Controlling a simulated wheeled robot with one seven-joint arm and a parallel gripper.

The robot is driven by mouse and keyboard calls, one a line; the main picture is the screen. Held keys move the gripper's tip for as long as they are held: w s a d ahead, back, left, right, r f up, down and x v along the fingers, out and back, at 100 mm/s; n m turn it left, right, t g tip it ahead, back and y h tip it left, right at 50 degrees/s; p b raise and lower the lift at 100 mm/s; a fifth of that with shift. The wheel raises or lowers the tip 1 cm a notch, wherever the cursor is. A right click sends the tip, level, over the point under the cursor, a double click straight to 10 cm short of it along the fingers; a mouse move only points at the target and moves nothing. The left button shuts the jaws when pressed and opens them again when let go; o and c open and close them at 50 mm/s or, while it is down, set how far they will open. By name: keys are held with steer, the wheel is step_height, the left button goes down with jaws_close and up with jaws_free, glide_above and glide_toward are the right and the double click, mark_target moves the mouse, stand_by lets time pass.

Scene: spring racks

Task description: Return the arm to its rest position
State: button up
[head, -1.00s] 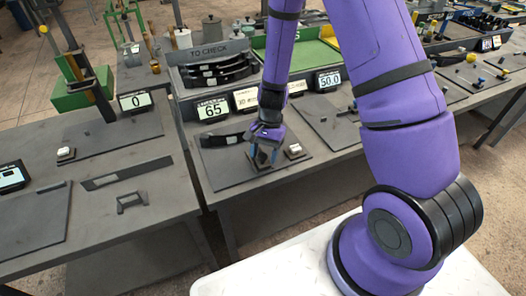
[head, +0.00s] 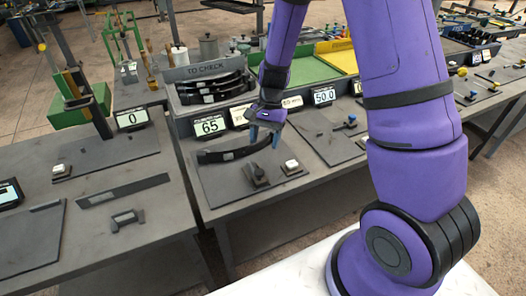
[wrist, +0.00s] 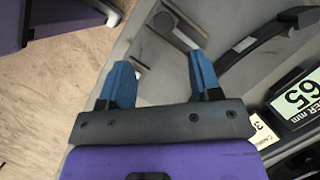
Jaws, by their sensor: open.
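My purple arm reaches over the bench in the head view. My gripper (head: 264,140) is open and empty, its blue fingers spread above a grey plate (head: 222,188) on the bench. Its two blue fingers also show apart in the wrist view (wrist: 158,68), with nothing between them. A small dark block (head: 257,175) stands on the plate below the gripper, apart from it. A white-topped block (head: 291,166) sits to its right. A curved black spring leaf (head: 235,150) lies at the back of the plate, close behind the fingers in the picture.
A rack (head: 190,72) marked TO CHECK holds several black leaves behind the plate. Displays reading 65 (head: 209,126) and 50.0 (head: 325,95) stand along the bench. A green tray (head: 338,62) is further back. A gap separates the left bench (head: 60,240).

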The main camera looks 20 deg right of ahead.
steer(key=shift+w+d+r, duration=0.1)
steer(key=shift+d+r, duration=0.05)
steer(key=shift+r, duration=0.25)
steer(key=s+d+r+n+t+h, duration=0.15)
steer(key=s+r, duration=0.25)
steer(key=r, duration=0.4)
steer(key=s+r+n+t, duration=0.25)
steer(key=s+r, duration=0.25)
steer(key=r, duration=0.4)
steer(key=s+d+r+n+t, duration=0.1)
steer(key=s+r+n+t, duration=0.2)
steer(key=r, duration=0.5)
steer(key=s+d+r+n+t+h, duration=0.1)
steer(key=s+r, duration=0.3)
steer(key=s, duration=0.6)
steer(key=shift+s+r+n+h, duration=0.2)
steer(key=shift+n+h, duration=0.15)
steer(key=shift+n, duration=0.15)
